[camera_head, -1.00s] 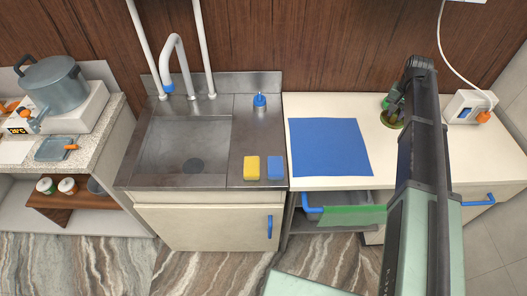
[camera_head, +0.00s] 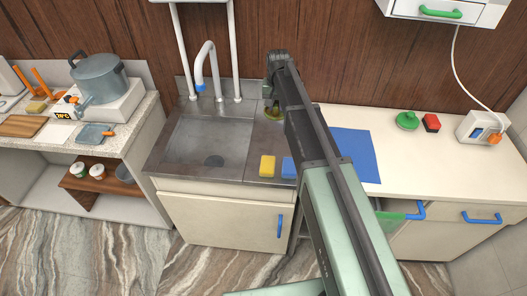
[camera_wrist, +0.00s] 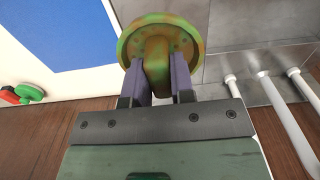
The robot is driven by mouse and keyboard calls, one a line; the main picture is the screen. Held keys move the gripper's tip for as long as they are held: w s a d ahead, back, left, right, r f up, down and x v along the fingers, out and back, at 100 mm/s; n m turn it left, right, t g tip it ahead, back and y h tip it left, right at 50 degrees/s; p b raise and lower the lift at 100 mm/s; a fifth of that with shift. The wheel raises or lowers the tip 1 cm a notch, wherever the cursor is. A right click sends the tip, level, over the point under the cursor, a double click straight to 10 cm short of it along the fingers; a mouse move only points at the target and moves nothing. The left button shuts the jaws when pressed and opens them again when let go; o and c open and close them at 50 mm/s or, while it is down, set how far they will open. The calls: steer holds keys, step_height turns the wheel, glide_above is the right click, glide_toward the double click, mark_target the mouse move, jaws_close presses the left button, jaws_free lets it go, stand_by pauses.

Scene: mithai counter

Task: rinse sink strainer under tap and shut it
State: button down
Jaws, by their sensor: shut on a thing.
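My gripper (camera_wrist: 159,76) is shut on the sink strainer (camera_wrist: 127,45), a round, mottled green-and-orange disc with small holes and a raised grip. In the head view the strainer (camera_head: 273,113) shows partly behind my wrist, above the steel deck right of the sink basin. The curved grey tap (camera_head: 213,60) with a blue-tipped spout stands behind the basin, left of my gripper. I see no water running. The tap also shows in the wrist view (camera_wrist: 283,105).
A yellow sponge (camera_head: 267,166) and a partly hidden blue one (camera_head: 289,167) lie on the deck. A blue mat (camera_head: 362,155), a green round item (camera_head: 407,121) and a red item (camera_head: 431,123) are on the right counter. Upright pipes (camera_head: 233,60) flank the tap.

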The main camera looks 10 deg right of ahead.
step_height(320, 180, down, 20)
steer(key=b, duration=1.9)
steer(key=shift+d+f+b, duration=0.1)
steer(key=shift+f+b, duration=0.1)
steer(key=shift+b, duration=0.2)
steer(key=c, duration=1)
jaws_free()
steer(key=shift+r, duration=0.1)
